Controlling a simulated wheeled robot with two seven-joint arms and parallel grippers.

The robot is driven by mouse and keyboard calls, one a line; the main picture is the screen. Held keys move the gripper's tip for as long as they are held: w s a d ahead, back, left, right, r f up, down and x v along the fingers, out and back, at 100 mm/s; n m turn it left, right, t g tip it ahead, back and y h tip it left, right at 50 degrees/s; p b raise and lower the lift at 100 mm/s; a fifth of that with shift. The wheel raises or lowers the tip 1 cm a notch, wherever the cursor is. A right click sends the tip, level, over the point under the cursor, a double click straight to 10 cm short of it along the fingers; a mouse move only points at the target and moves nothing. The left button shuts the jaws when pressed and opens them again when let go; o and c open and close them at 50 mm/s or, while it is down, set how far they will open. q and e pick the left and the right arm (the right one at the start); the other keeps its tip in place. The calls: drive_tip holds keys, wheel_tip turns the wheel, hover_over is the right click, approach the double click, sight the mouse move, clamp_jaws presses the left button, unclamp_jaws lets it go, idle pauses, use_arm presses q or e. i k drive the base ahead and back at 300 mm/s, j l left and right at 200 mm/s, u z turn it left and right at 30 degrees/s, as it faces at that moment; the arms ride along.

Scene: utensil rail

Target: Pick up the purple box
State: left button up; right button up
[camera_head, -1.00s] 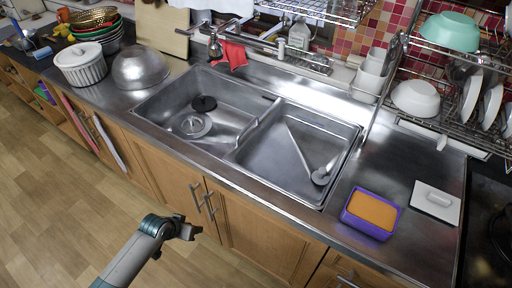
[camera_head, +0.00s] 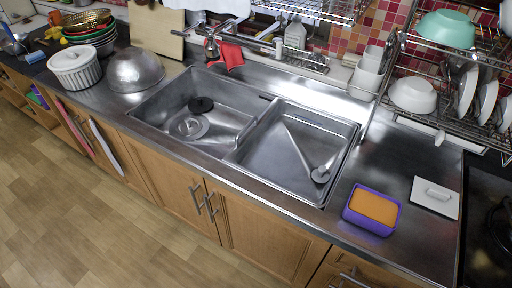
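The purple box (camera_head: 367,222) sits on the steel counter to the right of the sink, near the front edge. It is open at the top and filled with something orange (camera_head: 374,207). A white lid-like slab with a handle (camera_head: 435,197) lies on the counter to its right, apart from it. Neither of my grippers shows in the head view.
The double sink (camera_head: 245,135) lies left of the box, with a ladle-like utensil (camera_head: 309,158) in its right basin. A dish rack (camera_head: 455,100) with bowls and plates stands behind. A dark stove (camera_head: 487,235) is at the far right. Counter around the box is clear.

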sight(379, 213)
drive_tip(key=z, duration=1.15)
drive_tip(key=i+j, duration=0.15)
drive_tip(key=j, duration=0.15)
drive_tip(key=i+j+u, duration=0.15)
drive_tip(key=j, duration=0.2)
